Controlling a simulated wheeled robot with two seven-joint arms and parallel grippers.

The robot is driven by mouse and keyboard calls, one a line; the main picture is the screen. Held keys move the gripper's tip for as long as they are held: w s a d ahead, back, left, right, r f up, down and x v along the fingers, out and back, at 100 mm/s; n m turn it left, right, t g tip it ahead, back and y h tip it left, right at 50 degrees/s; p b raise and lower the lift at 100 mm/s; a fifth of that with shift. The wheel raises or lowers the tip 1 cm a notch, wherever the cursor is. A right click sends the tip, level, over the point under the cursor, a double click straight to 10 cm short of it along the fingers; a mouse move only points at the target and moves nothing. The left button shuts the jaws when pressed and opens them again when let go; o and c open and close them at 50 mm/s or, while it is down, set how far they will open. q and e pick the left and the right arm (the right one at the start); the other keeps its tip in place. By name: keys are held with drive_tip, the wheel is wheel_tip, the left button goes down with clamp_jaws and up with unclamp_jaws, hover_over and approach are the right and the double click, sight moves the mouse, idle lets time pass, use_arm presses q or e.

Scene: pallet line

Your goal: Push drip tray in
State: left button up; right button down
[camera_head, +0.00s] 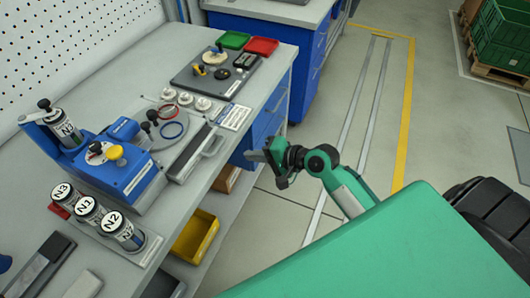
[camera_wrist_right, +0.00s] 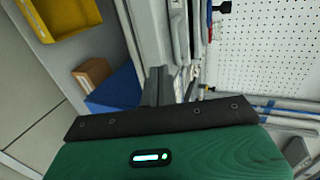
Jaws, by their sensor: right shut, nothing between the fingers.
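My right gripper (camera_head: 255,156) is shut and empty. It is out past the bench edge, to the right of the tray handle and apart from it in the head view. The shut fingers (camera_wrist_right: 158,86) also show in the right wrist view, pointing towards the bench. My left gripper is not in view.
Small white discs (camera_head: 186,98) and a label card (camera_head: 235,117) lie behind the tray. Labelled N2 and N3 canisters (camera_head: 122,230) stand at the front left. A yellow bin (camera_head: 195,236) sits on the lower shelf.

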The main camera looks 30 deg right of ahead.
drive_tip(key=p, duration=0.1)
approach(209, 144)
wheel_tip(209, 144, down, 3)
drive_tip(key=shift+w+a+r, duration=0.1)
drive_tip(key=shift+w+a, duration=0.6)
drive_tip(key=shift+w, duration=0.2)
drive_tip(key=w+a+p, duration=0.1)
drive_tip(key=w+a, duration=0.1)
drive_tip(key=shift+w+a+r+p, duration=0.15)
drive_tip(key=shift+w+p, duration=0.25)
drive_tip(key=shift+w+a, duration=0.2)
drive_tip(key=shift+w, duration=0.05)
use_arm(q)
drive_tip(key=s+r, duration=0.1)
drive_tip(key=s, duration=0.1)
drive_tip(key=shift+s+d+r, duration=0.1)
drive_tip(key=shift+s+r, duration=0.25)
use_arm(e)
drive_tip(key=shift+s, duration=0.1)
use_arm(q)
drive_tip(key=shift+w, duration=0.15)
